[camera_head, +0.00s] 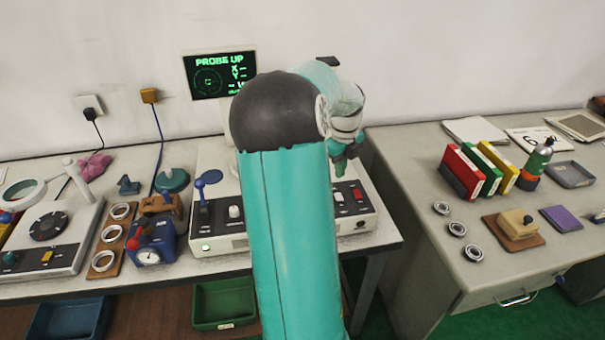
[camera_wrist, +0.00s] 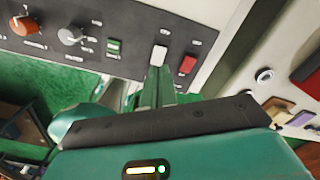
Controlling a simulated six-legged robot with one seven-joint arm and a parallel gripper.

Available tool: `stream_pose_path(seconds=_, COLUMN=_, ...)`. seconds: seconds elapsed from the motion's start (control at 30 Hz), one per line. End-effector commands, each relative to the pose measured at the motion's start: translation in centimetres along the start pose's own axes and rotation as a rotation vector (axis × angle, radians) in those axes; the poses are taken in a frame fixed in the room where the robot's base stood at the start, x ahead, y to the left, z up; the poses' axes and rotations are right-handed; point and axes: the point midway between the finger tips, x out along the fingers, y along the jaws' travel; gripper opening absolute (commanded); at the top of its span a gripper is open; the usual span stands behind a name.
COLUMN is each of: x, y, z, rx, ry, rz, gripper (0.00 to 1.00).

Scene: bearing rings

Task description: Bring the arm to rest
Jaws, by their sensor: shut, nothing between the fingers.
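My arm rises in the middle of the head view, with a teal link and a dark rounded joint. It bends at the top, and the wrist hangs on the far side. My gripper (camera_head: 343,163) shows small there, partly hidden by the arm, above the right part of the grey control console (camera_head: 290,240). In the wrist view the gripper's green fingers (camera_wrist: 157,82) are together and empty, in front of the console's panel with its knobs and its white and red switches. I cannot tell the exact gap between the fingers and the panel.
A screen (camera_head: 220,75) reads "PROBE UP". Left of the console are a blue gauge device (camera_head: 150,245) and a brown ring board (camera_head: 108,245). The right desk holds loose rings (camera_head: 457,229), binders (camera_head: 462,172) and a green bottle (camera_head: 537,160). A gap separates the two desks.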

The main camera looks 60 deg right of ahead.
Motion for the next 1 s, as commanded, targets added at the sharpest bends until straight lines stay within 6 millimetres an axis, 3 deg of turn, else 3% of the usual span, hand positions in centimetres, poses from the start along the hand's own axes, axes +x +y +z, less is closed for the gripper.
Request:
stream_pose_path(seconds=0.27, x=0.0, y=0.1, z=0.0, rx=-0.004, ry=-0.001, rz=0.0, gripper=0.0)
stream_pose_path(seconds=0.37, x=-0.5, y=1.2, z=0.6, rx=-0.062, ry=-0.015, rz=0.004, gripper=0.0)
stream_pose_path(seconds=0.43, x=-1.2, y=3.1, z=1.5, rx=-0.167, ry=-0.037, rz=0.008, gripper=0.0)
stream_pose_path(seconds=0.57, x=-3.3, y=9.0, z=3.5, rx=-0.491, ry=-0.1, rz=0.009, gripper=0.0)
stream_pose_path(seconds=0.73, x=-6.3, y=18.1, z=4.9, rx=-1.005, ry=-0.186, rz=-0.025, gripper=0.0)
stream_pose_path(seconds=0.87, x=-8.3, y=25.0, z=4.5, rx=-1.404, ry=-0.24, rz=-0.081, gripper=0.0)
stream_pose_path(seconds=1.0, x=-10.1, y=31.8, z=2.9, rx=-1.833, ry=-0.281, rz=-0.173, gripper=0.0)
